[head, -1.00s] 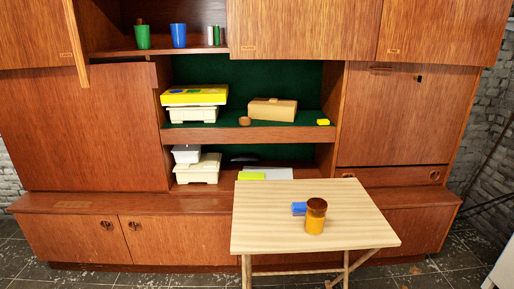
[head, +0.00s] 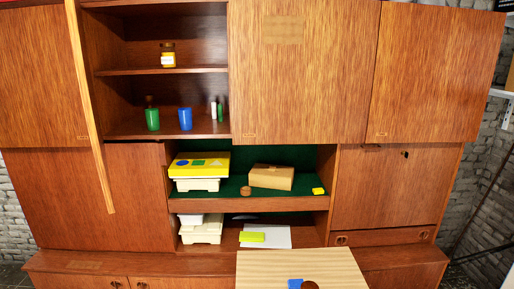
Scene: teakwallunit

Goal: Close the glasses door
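An open upper door (head: 90,110) is seen nearly edge-on as a long pale wooden strip at the left of the head view. It stands out from the wall unit beside the open upper compartment. That compartment holds a green cup (head: 152,119) and a blue cup (head: 185,118) on its lower board. Which door the task calls the glasses door is not labelled legibly; this is the only upper door that looks open. Neither of my grippers is in view.
Shut upper doors (head: 305,75) fill the right. An amber jar (head: 167,54) stands on the upper shelf (head: 150,71). Below are a yellow box (head: 200,164) and a brown case (head: 271,177). A folding table (head: 300,266) stands in front at the bottom, with a blue item (head: 295,284) on it.

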